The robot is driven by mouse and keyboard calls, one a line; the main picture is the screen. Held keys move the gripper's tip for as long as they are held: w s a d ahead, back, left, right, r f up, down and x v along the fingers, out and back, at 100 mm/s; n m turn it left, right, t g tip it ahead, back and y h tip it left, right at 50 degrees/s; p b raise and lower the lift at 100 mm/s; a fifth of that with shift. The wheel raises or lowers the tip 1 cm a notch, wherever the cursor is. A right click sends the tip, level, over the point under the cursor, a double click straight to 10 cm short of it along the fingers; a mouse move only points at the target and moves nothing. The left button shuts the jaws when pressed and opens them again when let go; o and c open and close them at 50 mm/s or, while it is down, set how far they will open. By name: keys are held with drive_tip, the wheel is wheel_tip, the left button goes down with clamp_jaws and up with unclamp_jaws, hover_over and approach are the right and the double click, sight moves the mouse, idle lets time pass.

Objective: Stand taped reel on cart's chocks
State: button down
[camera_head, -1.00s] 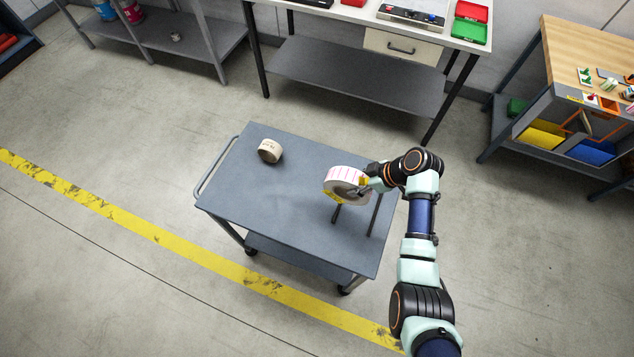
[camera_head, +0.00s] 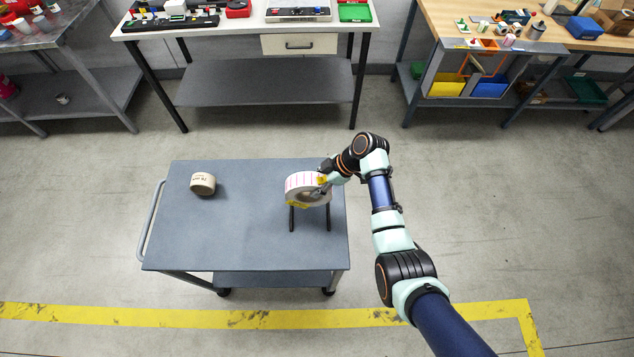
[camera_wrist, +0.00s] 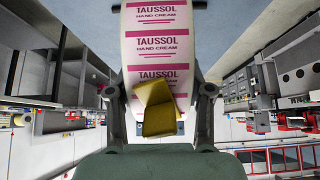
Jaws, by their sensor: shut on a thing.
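The taped reel (camera_head: 304,186) is a white label roll with pink print and yellow tape. It is upright at the cart's right side, over the dark chocks (camera_head: 291,219); I cannot tell whether it touches them. My gripper (camera_head: 322,182) is shut on the reel's right side. In the wrist view, the reel (camera_wrist: 157,45) shows "TAUSSOL HAND CREAM" labels and a folded yellow tape tab (camera_wrist: 160,110) between the fingers of my gripper (camera_wrist: 158,92). The grey-blue cart (camera_head: 245,240) stands on the floor.
A small beige roll (camera_head: 203,184) sits on the cart's left part, and the cart top between it and the reel is clear. A white-topped bench (camera_head: 180,30) stands behind, and a wooden-topped bench (camera_head: 450,25) is at the back right. A yellow floor line (camera_head: 170,316) runs in front.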

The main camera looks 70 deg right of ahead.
drive_tip(key=shift+f+b, duration=2.35)
drive_tip(key=shift+f, duration=0.7)
drive_tip(key=c, duration=0.5)
unclamp_jaws()
drive_tip(key=shift+o, duration=0.6)
drive_tip(key=v, duration=1.2)
drive_tip(key=shift+w, duration=0.1)
